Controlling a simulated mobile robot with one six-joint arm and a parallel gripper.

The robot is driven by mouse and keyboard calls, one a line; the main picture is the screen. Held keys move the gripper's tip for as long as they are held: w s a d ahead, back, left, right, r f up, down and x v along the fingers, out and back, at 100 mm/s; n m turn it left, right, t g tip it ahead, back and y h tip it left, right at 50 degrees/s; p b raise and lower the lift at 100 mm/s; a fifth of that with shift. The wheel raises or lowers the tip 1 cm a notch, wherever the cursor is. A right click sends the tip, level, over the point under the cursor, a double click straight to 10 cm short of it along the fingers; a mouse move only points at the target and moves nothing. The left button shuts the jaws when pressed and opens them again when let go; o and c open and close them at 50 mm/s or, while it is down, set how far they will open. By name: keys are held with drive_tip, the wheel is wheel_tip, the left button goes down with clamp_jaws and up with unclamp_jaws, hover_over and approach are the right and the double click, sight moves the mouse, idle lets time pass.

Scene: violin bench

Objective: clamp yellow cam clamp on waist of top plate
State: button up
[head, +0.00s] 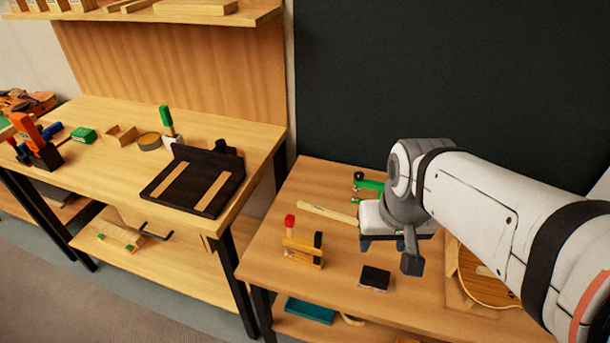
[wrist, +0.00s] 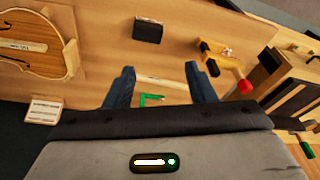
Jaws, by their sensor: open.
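My gripper (wrist: 160,85) is open and empty, its two dark fingers apart above the right-hand bench. In the head view the gripper (head: 408,258) is partly hidden by its own wrist. The violin-shaped top plate (wrist: 32,68) lies in a wooden holder at the left of the wrist view, with a pale strip across it. In the head view the plate (head: 481,287) is partly covered by my arm. A pale yellowish wooden clamp-like piece with black ends and a red tip (head: 301,255) stands on the bench, apart from the gripper; I cannot tell whether it is the yellow cam clamp.
A black block (head: 375,278) lies near the bench front. A pale stick (head: 327,214) and a green clamp-like tool (head: 369,185) lie behind. A second bench (head: 100,115) at the left holds a black tray (head: 206,192) and several tools. A gap separates the benches.

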sight(303, 241)
drive_tip(key=o, duration=0.4)
drive_tip(key=shift+m+g, duration=0.7)
drive_tip(key=shift+m, duration=0.2)
drive_tip(key=w+a, duration=0.2)
drive_tip(key=w+a+f, duration=0.1)
drive_tip(key=w+a, duration=0.3)
drive_tip(key=shift+w+f, duration=0.2)
drive_tip(key=shift+f, duration=0.05)
drive_tip(key=o, duration=0.7)
drive_tip(key=w+a+f, duration=0.1)
drive_tip(key=a, duration=0.1)
drive_tip(key=w+a+f+m, duration=0.1)
drive_tip(key=w+a, duration=0.1)
drive_tip(key=a, duration=0.1)
drive_tip(key=w+a+f+m+g, duration=0.1)
drive_tip(key=w+a, duration=0.1)
drive_tip(key=a, duration=0.1)
drive_tip(key=shift+w+f+b, duration=0.2)
drive_tip(key=shift+f+b, duration=0.15)
drive_tip(key=shift+f, duration=0.05)
drive_tip(key=shift+c, duration=0.2)
drive_tip(key=shift+a+f+m, duration=0.1)
drive_tip(key=shift+f+m, duration=0.2)
drive_tip(key=shift+f, duration=3.6)
